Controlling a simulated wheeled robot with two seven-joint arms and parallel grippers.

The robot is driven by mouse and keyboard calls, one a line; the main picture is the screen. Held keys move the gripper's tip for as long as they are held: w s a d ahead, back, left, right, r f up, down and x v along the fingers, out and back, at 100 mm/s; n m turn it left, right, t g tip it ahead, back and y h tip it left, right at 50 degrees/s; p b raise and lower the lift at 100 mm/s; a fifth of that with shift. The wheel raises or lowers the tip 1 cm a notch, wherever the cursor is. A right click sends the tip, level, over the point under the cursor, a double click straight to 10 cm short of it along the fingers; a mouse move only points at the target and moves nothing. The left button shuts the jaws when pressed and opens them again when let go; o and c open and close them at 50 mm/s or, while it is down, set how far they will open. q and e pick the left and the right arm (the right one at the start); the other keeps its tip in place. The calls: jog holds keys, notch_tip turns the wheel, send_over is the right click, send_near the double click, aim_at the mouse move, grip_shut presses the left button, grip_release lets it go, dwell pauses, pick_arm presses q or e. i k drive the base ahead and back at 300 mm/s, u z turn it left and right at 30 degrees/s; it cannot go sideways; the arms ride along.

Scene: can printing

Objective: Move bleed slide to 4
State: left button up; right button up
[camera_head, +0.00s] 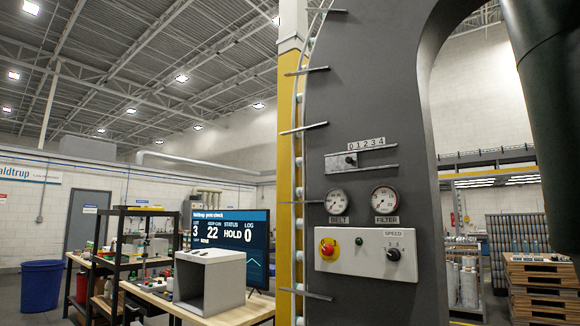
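The bleed slide (361,158) is a light horizontal slotted plate on the dark grey machine panel. Its small dark knob (350,160) sits at the left part of the slot, about below the 0. Neither of my grippers shows in the camera_head view.
Below the slide are the BELT gauge (338,202), the FILTER gauge (384,199) and a white control box (368,258) with a red button and a SPEED knob. Rods (304,128) stick out along the panel's left edge. A workbench (227,314) stands at left.

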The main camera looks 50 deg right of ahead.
aim_at(347, 161)
jog(key=u, duration=0.05)
jog(key=i, duration=1)
jog(key=z, duration=0.2)
